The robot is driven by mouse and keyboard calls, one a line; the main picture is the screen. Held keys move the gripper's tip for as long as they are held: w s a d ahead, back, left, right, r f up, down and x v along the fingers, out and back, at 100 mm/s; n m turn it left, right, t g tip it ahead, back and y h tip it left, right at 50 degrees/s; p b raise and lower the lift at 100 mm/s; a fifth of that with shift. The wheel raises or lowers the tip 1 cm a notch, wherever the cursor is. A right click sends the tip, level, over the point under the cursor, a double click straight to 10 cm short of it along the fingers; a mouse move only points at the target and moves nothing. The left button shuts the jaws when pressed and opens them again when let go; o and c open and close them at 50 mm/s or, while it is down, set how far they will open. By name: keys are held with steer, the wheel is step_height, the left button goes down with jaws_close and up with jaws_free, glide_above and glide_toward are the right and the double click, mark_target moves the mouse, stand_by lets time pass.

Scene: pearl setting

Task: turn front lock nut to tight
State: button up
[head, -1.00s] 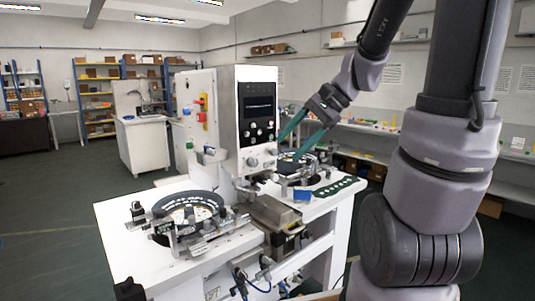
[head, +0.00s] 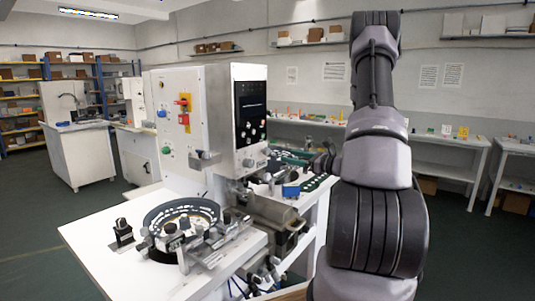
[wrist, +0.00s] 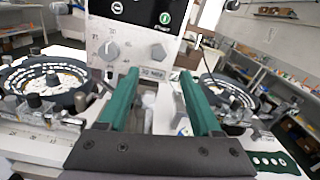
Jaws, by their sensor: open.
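My gripper (wrist: 158,76) is open, its two green fingers apart and pointing toward the machine's front below the control panel (wrist: 135,30). A small pale cylindrical part (wrist: 149,99) shows between the fingers, beyond them; nothing is visibly gripped. I cannot tell which of the small fittings is the front lock nut. In the head view the machine (head: 205,125) stands upright on a white table, and my arm partly hides the fittings on its right side. Green finger parts show near the machine's lower right, but the fingertips are unclear there.
A round feeder bowl (head: 182,214) with metal fittings stands on the white table (head: 100,235); another bowl (wrist: 226,92) is on the right in the wrist view. Shelves line the walls.

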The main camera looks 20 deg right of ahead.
mark_target(268, 152)
steer(key=x, duration=1)
steer(key=shift+s, duration=0.1)
jaws_close()
